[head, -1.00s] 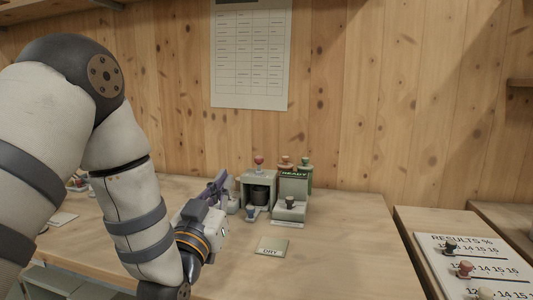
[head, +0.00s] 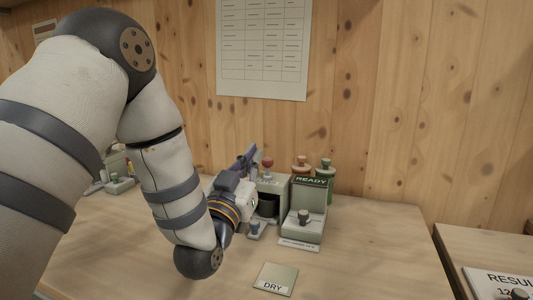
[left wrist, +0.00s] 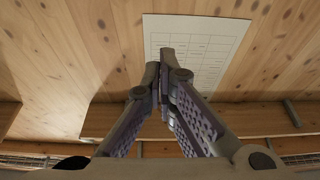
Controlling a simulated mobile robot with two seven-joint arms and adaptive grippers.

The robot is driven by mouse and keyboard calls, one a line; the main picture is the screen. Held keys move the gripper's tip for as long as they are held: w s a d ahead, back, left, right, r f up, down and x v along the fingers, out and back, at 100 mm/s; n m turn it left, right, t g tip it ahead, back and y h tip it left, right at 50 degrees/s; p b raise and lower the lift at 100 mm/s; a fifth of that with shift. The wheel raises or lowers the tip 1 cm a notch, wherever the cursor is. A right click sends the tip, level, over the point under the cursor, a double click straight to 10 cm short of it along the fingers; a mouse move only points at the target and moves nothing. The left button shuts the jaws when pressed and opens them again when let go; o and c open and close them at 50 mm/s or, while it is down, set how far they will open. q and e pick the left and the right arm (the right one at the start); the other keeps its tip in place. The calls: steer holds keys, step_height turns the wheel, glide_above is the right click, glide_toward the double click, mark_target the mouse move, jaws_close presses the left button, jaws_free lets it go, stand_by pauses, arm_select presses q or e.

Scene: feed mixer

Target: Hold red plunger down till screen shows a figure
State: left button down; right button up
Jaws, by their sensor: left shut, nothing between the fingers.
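The red plunger (head: 268,163) stands up on top of the grey tester (head: 272,184), which has a dark round opening in its front. The screen (head: 311,181) on the grey-green unit beside it reads "READY". My left gripper (head: 248,156) is just left of the plunger, at about the height of its knob, fingers pointing up and away. A gap shows between fingers and plunger in the head view. The left wrist view shows the fingertips (left wrist: 166,62) together and empty, with wall behind them; the plunger is not seen there. My right gripper is in neither view.
A "DRY" card (head: 276,279) lies on the bench in front. A small blue-topped block (head: 256,228) sits before the tester. Orange (head: 301,164) and green (head: 325,168) topped containers stand behind the screen unit. A results board (head: 500,284) is at lower right.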

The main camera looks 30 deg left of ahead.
arm_select(q)
steer(key=w, duration=0.2)
steer(key=w+a, duration=0.1)
steer(key=w, duration=0.2)
steer(key=w+a+b, duration=0.1)
steer(key=w, duration=0.2)
steer(key=shift+f, duration=0.6)
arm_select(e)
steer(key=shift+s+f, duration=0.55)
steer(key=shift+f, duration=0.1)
arm_select(q)
steer(key=shift+s+f, duration=0.1)
